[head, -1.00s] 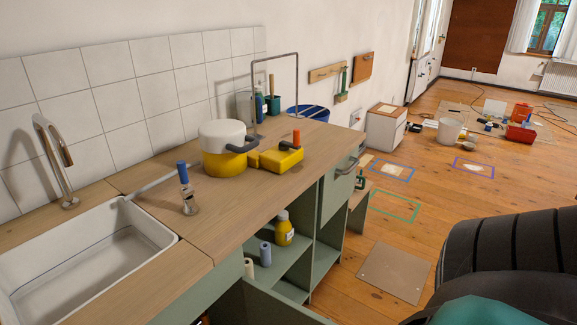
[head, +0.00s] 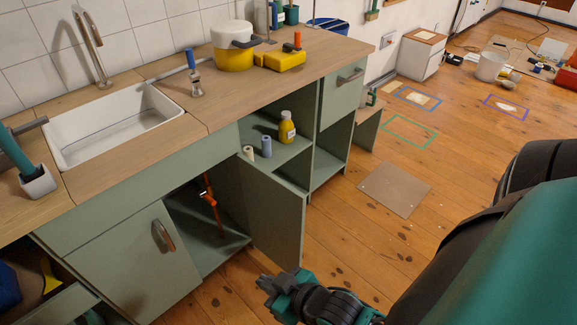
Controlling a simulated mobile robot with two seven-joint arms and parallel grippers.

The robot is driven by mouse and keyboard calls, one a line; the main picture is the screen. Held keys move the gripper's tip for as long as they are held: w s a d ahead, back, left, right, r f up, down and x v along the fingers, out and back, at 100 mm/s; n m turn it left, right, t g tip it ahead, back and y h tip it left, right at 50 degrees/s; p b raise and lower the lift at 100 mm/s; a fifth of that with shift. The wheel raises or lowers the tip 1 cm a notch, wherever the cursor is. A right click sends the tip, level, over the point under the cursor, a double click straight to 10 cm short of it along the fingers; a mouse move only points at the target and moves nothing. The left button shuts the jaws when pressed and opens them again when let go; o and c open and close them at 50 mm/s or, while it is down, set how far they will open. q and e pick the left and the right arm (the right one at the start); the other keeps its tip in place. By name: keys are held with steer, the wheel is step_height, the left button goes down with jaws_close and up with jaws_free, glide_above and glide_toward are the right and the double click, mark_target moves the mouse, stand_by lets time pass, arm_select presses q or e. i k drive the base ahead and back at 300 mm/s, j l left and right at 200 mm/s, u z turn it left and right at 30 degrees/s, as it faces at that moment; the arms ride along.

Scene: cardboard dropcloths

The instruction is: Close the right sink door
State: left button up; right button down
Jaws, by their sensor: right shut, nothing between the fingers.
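The right sink door (head: 277,212) is a green panel that stands open, swung out from the right side of the sink cabinet. The cabinet opening (head: 205,222) beside it shows an orange tool inside. The left sink door (head: 118,262) is shut and has a metal handle (head: 163,236). My right gripper (head: 264,283) is shut and empty, low in front of the cabinet, near the lower end of the open door. I cannot tell whether it touches the door. The door's handle is not visible. My left gripper is not in view.
A white sink (head: 110,126) is set in the wooden worktop (head: 240,95). Open shelves right of the door hold a yellow bottle (head: 287,127) and two small rolls. A cardboard sheet (head: 394,189) lies on the floor at right. The floor between it and the door is clear.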

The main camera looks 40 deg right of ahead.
mark_target(275, 210)
steer(key=k+u, duration=0.2)
steer(key=u, duration=0.2)
steer(key=k+j+u, duration=0.1)
steer(key=k+u, duration=0.15)
steer(key=u, duration=0.2)
steer(key=l+u, duration=0.3)
steer(key=l, duration=0.35)
steer(key=k+l, duration=0.1)
steer(key=l, duration=0.7)
steer(key=k+l, duration=0.1)
steer(key=l, duration=1.55)
steer(key=k+l, duration=0.15)
steer(key=l, duration=0.7)
